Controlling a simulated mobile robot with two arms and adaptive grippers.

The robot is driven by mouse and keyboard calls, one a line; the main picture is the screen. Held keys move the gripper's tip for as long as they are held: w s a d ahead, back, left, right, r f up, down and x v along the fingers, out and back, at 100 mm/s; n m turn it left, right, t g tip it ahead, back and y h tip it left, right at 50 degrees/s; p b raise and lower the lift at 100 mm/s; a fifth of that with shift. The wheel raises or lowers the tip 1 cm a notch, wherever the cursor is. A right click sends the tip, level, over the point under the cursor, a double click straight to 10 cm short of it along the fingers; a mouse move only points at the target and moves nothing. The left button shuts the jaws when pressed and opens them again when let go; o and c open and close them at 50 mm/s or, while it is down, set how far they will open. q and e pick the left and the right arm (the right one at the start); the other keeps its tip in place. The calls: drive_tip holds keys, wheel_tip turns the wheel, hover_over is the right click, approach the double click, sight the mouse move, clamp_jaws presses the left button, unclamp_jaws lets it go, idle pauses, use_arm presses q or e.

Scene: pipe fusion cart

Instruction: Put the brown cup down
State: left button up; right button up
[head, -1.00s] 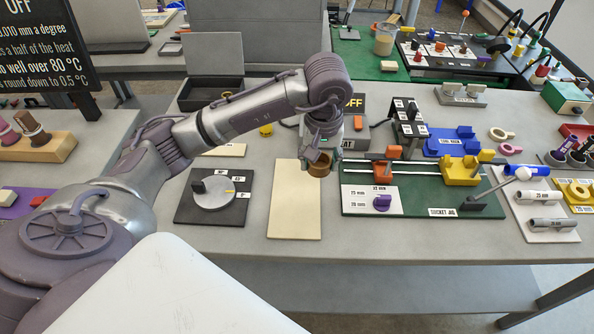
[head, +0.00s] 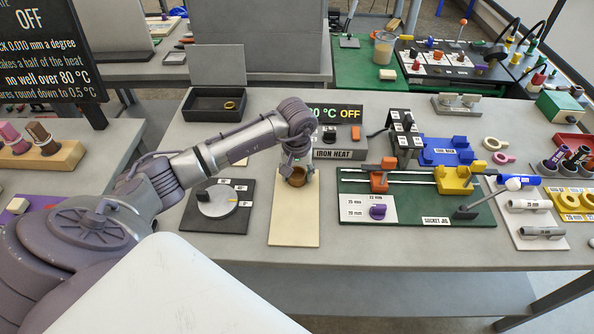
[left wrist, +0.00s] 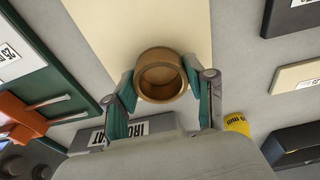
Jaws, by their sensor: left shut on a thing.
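The brown cup (head: 297,178), a short round ring-like piece, is between the fingers of my left gripper (head: 297,172). It is over the far part of the cream board (head: 293,220). In the left wrist view the cup (left wrist: 161,66) shows its open mouth, and the teal fingers of my left gripper (left wrist: 160,85) are shut on it from both sides. The cream board (left wrist: 130,25) lies behind it. I cannot tell whether the cup's base touches the board. My right gripper is not in view.
A dial plate (head: 230,222) lies left of the board and the green socket jig (head: 420,238) right of it. The iron heat box (head: 340,152) stands just behind. A dark tray (head: 196,115) holds a brass ring (head: 230,105). The board's near part is clear.

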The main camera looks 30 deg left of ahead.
use_arm(q)
drive_tip(key=shift+f, duration=0.15)
drive_tip(key=o, duration=1.2)
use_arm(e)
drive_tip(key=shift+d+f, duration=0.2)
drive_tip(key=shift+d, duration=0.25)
use_arm(q)
drive_tip(key=shift+r, duration=0.55)
wheel_tip(320, 180, up, 11)
drive_tip(key=s+b, duration=0.1)
drive_tip(key=b, duration=0.1)
drive_tip(key=shift+s+d, duration=0.15)
drive_tip(key=shift+d, duration=0.25)
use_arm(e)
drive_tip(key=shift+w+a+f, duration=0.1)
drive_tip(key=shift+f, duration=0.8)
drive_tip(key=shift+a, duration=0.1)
